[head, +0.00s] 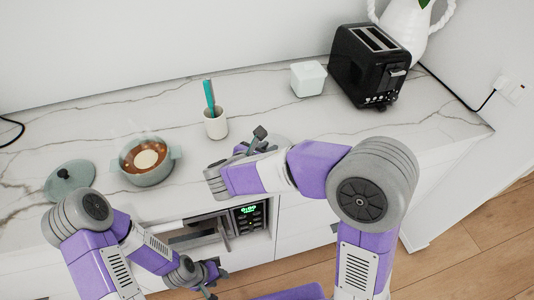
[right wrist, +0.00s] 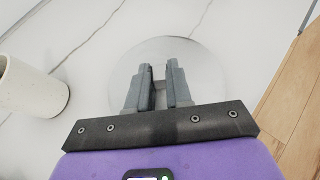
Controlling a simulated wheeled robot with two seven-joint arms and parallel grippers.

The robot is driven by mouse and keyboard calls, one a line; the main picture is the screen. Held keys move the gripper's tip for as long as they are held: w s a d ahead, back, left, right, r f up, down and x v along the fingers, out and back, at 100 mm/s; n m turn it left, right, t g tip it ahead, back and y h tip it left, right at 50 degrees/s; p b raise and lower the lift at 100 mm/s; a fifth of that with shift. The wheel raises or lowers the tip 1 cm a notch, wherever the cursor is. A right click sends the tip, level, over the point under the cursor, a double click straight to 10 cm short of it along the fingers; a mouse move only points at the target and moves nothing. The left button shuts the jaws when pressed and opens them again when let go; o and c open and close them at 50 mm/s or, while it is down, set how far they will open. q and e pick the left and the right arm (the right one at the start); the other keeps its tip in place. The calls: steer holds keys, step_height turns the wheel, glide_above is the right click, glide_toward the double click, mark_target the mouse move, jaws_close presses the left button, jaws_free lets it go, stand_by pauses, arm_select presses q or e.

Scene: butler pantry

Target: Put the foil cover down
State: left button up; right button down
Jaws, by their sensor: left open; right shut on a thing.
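The foil cover (right wrist: 190,53) shows in the right wrist view as a pale grey disc, hard to tell from the white marble. My right gripper (right wrist: 159,75) is shut on it, with both fingers over the disc's middle. I cannot tell whether the disc touches the counter. In the head view my right gripper (head: 257,141) is over the counter, right of the utensil cup, and the cover cannot be made out there. My left gripper (head: 208,285) is open, low in front of the counter, near the microwave.
A pot (head: 150,176) with brown contents stands on the counter, its lid (head: 70,180) lying left of it. A white cup (head: 216,126) holds a teal-handled utensil. A white box (head: 308,78) and a black toaster (head: 367,68) stand behind. A microwave (head: 247,217) is below.

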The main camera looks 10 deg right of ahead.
steer(key=shift+f, duration=0.15)
steer(key=shift+f, duration=0.1)
steer(key=shift+f, duration=0.15)
steer(key=c, duration=1)
jaws_free()
steer(key=shift+c, duration=0.2)
steer(key=shift+r, duration=0.25)
steer(key=p+v, duration=0.3)
steer(key=v, duration=0.9)
